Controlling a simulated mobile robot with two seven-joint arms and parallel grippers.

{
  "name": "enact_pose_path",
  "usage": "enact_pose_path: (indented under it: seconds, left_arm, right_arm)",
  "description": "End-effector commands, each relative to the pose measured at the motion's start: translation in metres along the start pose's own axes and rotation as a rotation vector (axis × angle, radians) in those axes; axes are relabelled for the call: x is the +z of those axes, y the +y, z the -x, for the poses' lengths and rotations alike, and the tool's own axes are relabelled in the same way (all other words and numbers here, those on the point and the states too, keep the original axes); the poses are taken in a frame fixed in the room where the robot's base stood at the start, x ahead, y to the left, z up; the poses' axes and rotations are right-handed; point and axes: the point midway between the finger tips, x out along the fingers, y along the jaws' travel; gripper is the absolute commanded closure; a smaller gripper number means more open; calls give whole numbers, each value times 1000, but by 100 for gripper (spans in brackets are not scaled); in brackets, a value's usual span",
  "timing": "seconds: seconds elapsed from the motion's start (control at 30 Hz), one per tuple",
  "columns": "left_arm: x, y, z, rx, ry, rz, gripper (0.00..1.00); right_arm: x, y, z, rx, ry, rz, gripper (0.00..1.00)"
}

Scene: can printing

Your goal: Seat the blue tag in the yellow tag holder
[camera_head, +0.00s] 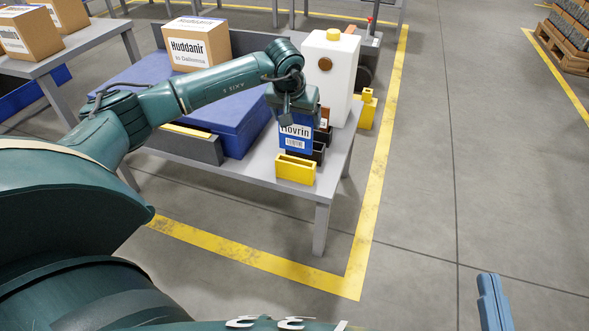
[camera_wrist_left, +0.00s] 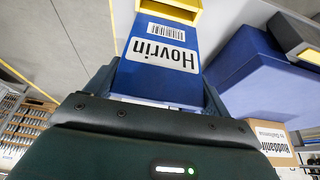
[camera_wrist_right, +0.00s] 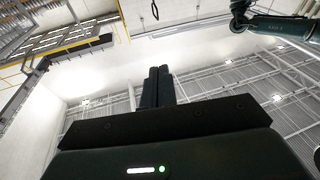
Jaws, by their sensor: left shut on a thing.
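The blue tag (camera_head: 295,136), with a white "Hovrin" label and a barcode, is upright in my left gripper (camera_head: 293,108). In the left wrist view the tag (camera_wrist_left: 162,78) is between the two fingers, which are shut on it. The yellow tag holder (camera_head: 295,169) stands at the front right corner of the grey table. The tag's lower end is just above or behind its rim; I cannot tell whether it touches. The holder (camera_wrist_left: 184,8) also shows at the tag's far end in the left wrist view. My right gripper (camera_head: 493,303) is empty, its fingers together (camera_wrist_right: 158,87).
Black holders (camera_head: 319,153) stand right behind the yellow one. A white machine (camera_head: 335,85) with a yellow cap is behind them. A blue block (camera_head: 245,120) and a "Huddanir" box (camera_head: 197,45) are to the left on the table (camera_head: 265,187).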

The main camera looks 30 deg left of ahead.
Motion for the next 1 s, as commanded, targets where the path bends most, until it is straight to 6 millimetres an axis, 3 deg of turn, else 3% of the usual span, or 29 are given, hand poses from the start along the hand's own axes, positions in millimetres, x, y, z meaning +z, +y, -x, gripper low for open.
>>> enact_pose_path:
  seconds: [0.27,0.6,1.0]
  left_arm:
    - [21,0,-49,-1,-3,0,42]
    - [36,0,-86,-1,-3,1,42]
    - [38,0,-91,-1,-1,1,42]
  right_arm:
    - [6,-4,2,-8,21,-51,100]
    - [-18,4,-11,-29,168,32,100]
    - [-22,5,-13,-27,191,49,100]
